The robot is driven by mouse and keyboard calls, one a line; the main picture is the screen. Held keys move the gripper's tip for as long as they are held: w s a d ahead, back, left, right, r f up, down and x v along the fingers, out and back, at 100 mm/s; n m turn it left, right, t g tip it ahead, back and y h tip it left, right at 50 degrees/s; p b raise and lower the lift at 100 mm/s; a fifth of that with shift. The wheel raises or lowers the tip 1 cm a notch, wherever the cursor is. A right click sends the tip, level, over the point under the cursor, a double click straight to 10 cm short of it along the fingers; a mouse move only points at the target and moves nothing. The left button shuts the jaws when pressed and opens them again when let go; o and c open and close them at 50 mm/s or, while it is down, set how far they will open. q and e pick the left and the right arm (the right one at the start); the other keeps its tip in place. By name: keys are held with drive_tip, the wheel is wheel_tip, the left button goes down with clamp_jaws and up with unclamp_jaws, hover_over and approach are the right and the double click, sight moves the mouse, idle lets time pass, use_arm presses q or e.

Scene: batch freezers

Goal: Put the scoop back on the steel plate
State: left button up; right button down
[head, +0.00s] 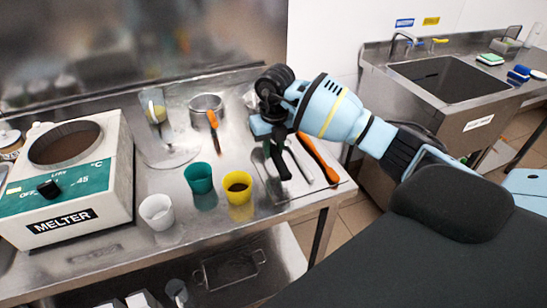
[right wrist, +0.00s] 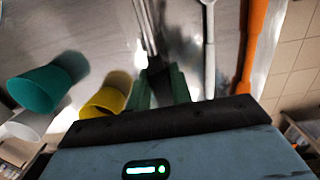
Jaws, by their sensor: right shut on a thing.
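My right gripper (head: 280,166) is over the steel plate (head: 303,187) at the right end of the counter, pointing down. In the right wrist view its green fingers (right wrist: 159,88) are shut on a slim metal tool, which I take to be the scoop (right wrist: 149,28). The scoop's metal shafts run away from the fingers; its grip is mostly hidden between them. I cannot tell whether the scoop touches the plate. A grey spatula (head: 298,166) and an orange-handled tool (head: 318,157) lie on the plate, right of the gripper. My left gripper is out of view.
A yellow cup (head: 238,190) and a green cup (head: 199,179) stand close left of the plate, with a white cup (head: 157,212) further left. A sink (head: 450,78) is right.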

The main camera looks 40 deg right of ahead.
sight(274, 168)
drive_tip(key=shift+f, duration=1.8)
drive_tip(key=shift+f, duration=0.15)
drive_tip(key=c, duration=1.3)
unclamp_jaws()
drive_tip(key=shift+o, duration=0.2)
drive_tip(key=r, duration=1.2)
drive_tip(key=shift+s+r, duration=0.15)
drive_tip(key=shift+s, duration=0.2)
